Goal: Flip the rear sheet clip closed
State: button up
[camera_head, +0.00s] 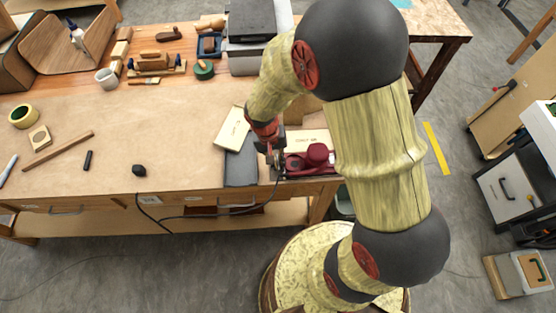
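A dark red rounded tool (308,160), looking like a sheet sander, sits at the front right of the workbench, partly hidden behind my arm. Its sheet clips are too small and too covered to make out. My gripper (274,158) is just left of the tool, pointing down close to its left end. Whether it touches the tool or a clip cannot be told. The fingers are small and partly hidden, so their opening does not show.
A grey sheet (241,167) and a pale card (232,130) lie left of my gripper. A dark cable hangs over the bench front edge. A wooden stick (58,149) and black lump (139,170) lie left. Grey boxes (246,55) stand behind. The middle-left bench (160,120) is clear.

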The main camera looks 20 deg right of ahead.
grip_shut()
jog(key=shift+s+d+r+y+p, duration=0.15)
jog(key=shift+y+p, duration=0.15)
jog(key=shift+p, duration=0.2)
jog(key=shift+d+y+p, duration=0.25)
jog(key=shift+y+p, duration=0.15)
jog(key=shift+y, duration=0.1)
jog(key=shift+d+t+y+b, duration=0.4)
jog(key=shift+y+b, duration=0.25)
jog(key=shift+y, duration=0.15)
jog(key=y+b, duration=0.1)
jog(key=b, duration=0.1)
jog(key=y+b, duration=0.1)
jog(key=b, duration=0.1)
jog(key=d+b, duration=0.1)
jog(key=b, duration=0.1)
jog(key=shift+s+f+t+y+b, duration=0.25)
jog(key=shift+f+t+y+b, duration=0.1)
jog(key=shift+t+y+b, duration=0.05)
jog(key=y+b, duration=0.1)
jog(key=b, duration=0.1)
jog(key=y+b, duration=0.1)
jog(key=b, duration=0.1)
jog(key=shift+s+d+r+t, duration=0.15)
jog(key=shift+d+t, duration=0.05)
jog(key=shift+t, duration=0.1)
jog(key=o, duration=0.6)
grip_release()
jog(key=shift+r, duration=0.1)
